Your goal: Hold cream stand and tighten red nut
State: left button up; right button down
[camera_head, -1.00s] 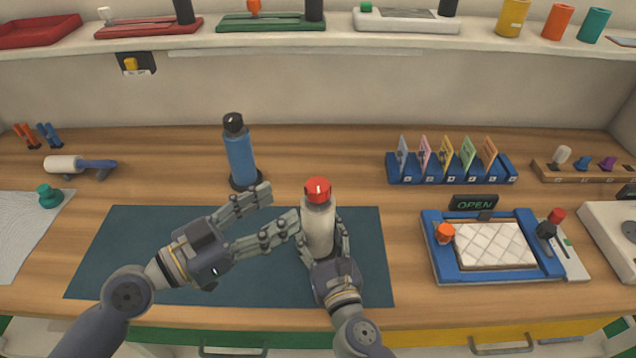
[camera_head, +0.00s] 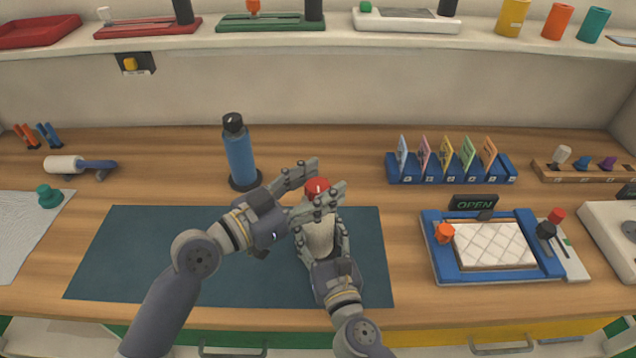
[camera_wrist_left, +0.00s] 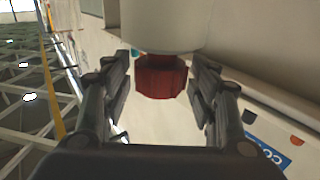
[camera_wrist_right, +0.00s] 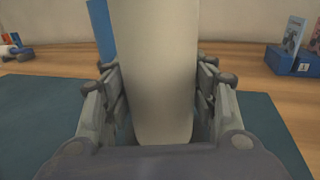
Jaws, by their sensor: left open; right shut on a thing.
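The cream stand (camera_head: 320,238) stands upright on the dark blue mat (camera_head: 170,250). The red nut (camera_head: 317,186) sits on top of the stand. My right gripper (camera_head: 322,240) is shut on the stand's body; the right wrist view shows the stand (camera_wrist_right: 158,70) between its fingers. My left gripper (camera_head: 318,190) is open, with its fingers on either side of the red nut. In the left wrist view the nut (camera_wrist_left: 161,78) lies between the spread fingers, with a visible gap on each side. The left fingers partly hide the nut and the stand's upper part in the head view.
A blue bottle (camera_head: 240,158) stands just behind the left gripper. A blue card rack (camera_head: 450,170) and a blue-framed tray (camera_head: 432,255) are to the right. A white roller with a blue handle (camera_head: 66,164) lies at the left. The mat's left part is clear.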

pick_arm(q)
jog(key=c, duration=1.1)
jog(key=shift+m+g+h, duration=0.4)
jog(key=shift+g, duration=0.1)
jog(key=shift+f+m+g+h, duration=0.15)
jog(key=shift+m+g+h, duration=0.45)
jog(key=shift+m+g, duration=0.45)
jog(key=m+g+h, duration=0.1)
jog(key=m+g, duration=0.1)
jog(key=g, duration=0.1)
jog(key=m+g, duration=0.1)
jog(key=g, duration=0.2)
jog(key=shift+w+a+r+m+h, duration=0.1)
jog(key=shift+w+r+m+h, duration=0.1)
jog(key=shift+m+h, duration=0.2)
jog(key=m+g, duration=0.2)
jog(key=g, duration=0.1)
jog(key=m+g, duration=0.2)
jog(key=g, duration=0.2)
jog(key=shift+m+g+y, duration=0.25)
jog(key=shift+y, duration=0.15)
jog(key=shift+m+g+y, duration=0.8)
jog(key=shift+m+g, duration=0.4)
jog(key=shift+g, duration=0.5)
jog(key=shift+s+g+y, duration=0.15)
jog(key=shift+g+y, duration=0.15)
jog(key=shift+g, duration=0.1)
